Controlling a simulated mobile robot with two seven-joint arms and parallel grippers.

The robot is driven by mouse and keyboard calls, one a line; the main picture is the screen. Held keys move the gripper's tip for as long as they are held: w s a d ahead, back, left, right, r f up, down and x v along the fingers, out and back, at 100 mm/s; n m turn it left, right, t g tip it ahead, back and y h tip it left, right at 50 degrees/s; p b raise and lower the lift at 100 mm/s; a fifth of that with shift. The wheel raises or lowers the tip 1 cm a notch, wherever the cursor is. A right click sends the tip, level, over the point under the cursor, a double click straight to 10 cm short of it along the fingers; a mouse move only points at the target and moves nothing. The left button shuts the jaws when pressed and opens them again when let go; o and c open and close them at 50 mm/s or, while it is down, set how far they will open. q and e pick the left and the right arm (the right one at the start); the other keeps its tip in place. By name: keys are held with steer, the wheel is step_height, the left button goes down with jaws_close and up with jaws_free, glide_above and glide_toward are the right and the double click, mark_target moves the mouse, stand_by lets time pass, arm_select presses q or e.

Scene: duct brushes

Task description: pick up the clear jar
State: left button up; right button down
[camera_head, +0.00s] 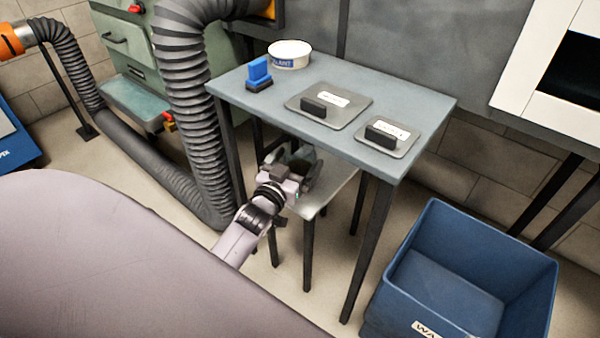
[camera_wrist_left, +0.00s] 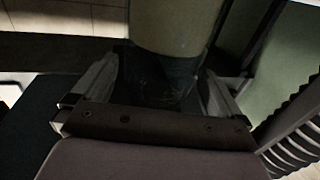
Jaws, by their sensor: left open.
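My left gripper (camera_head: 303,165) is below the front left edge of the grey table, over a lower pale surface, in the head view. In the left wrist view it is open (camera_wrist_left: 160,88), with one finger on each side. A rounded, see-through shape (camera_wrist_left: 165,88), which looks like the clear jar, shows between the fingers, with a pale olive band (camera_wrist_left: 175,25) above it. It is dim there, and I cannot tell whether the fingers touch it. In the head view the gripper and tabletop mostly hide that spot. My right gripper is not in view.
The grey table (camera_head: 352,142) carries a blue-handled brush (camera_head: 259,72), a white tub (camera_head: 289,55) and two plates with dark blocks. A lower pale stand (camera_head: 322,200) is under it. A ribbed duct (camera_head: 183,100) stands left, a blue bin (camera_head: 450,285) right.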

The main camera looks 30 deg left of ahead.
arm_select(q)
steer(key=shift+w+a, duration=0.2)
steer(key=shift+w, duration=1.05)
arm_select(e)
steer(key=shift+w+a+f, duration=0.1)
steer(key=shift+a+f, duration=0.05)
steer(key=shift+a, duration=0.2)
arm_select(q)
steer(key=shift+c, duration=0.3)
steer(key=c, duration=0.8)
